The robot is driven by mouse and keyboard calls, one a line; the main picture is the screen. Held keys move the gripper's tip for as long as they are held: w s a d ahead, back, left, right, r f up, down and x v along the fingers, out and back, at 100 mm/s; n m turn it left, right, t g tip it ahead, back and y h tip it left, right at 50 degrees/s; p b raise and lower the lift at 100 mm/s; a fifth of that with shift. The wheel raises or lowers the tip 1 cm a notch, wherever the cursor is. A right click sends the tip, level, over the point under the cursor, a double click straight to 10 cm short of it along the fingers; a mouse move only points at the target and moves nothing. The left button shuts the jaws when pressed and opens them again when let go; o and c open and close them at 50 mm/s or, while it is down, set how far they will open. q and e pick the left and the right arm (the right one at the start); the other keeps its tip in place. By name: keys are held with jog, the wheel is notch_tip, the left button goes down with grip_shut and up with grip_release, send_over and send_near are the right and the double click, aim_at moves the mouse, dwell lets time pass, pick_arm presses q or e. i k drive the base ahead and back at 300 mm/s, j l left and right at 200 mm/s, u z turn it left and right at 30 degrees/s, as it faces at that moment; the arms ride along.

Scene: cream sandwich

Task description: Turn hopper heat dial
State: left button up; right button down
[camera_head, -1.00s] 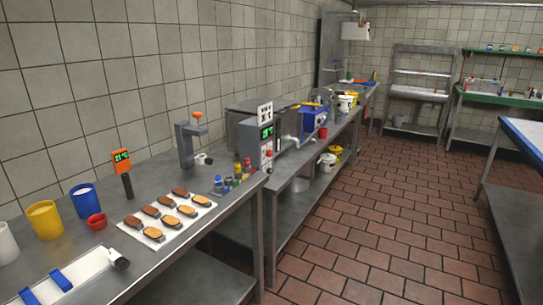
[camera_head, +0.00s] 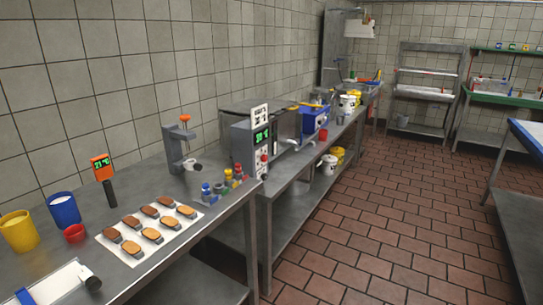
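Neither of my grippers is in view.
The near table (camera_head: 150,183) holds a tray of patties (camera_head: 153,228), an orange thermometer (camera_head: 103,167), a grey press (camera_head: 178,146), several small coloured bottles (camera_head: 222,187) and cups. A second table (camera_head: 335,140) runs behind. The tiled floor (camera_head: 385,220) is open.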

aim_at(264, 158)
jog(key=i+l+u, duration=0.1)
jog(key=i+l, duration=0.7)
jog(key=i+l+u, duration=0.1)
jog(key=i+l, duration=0.65)
jog(key=l, duration=0.15)
